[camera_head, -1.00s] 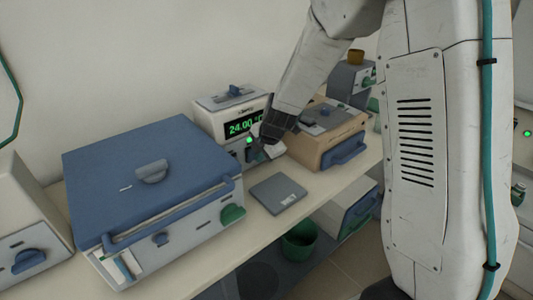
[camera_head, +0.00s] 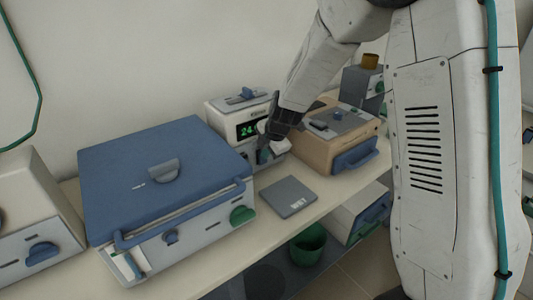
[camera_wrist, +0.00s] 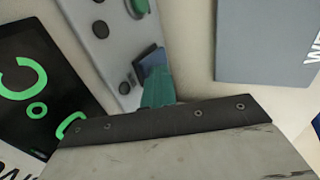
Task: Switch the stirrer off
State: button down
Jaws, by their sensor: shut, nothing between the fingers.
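A white instrument with a green-digit display (camera_head: 247,130) stands at the back of the bench; its display also shows in the wrist view (camera_wrist: 28,85). No readable label tells me whether it is the stirrer. My gripper (camera_head: 264,153) is shut and empty in front of its panel, covering part of the display and front. In the wrist view the teal fingertips (camera_wrist: 158,90) are beside a dark blue knob (camera_wrist: 152,59) on the pale panel; I cannot tell whether they touch. Round dark buttons (camera_wrist: 100,29) and a green part (camera_wrist: 140,6) are on that panel.
A large blue-lidded box (camera_head: 150,175) stands left of the instrument. A tan box (camera_head: 338,140) stands right, with a grey device (camera_head: 357,88) bearing an amber cup (camera_head: 371,61) behind it. A flat grey plate (camera_head: 289,196) lies in front. A green bin (camera_head: 307,243) is below the bench.

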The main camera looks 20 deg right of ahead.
jog(key=shift+r, duration=0.1)
jog(key=shift+r, duration=0.65)
jog(key=shift+s, duration=0.1)
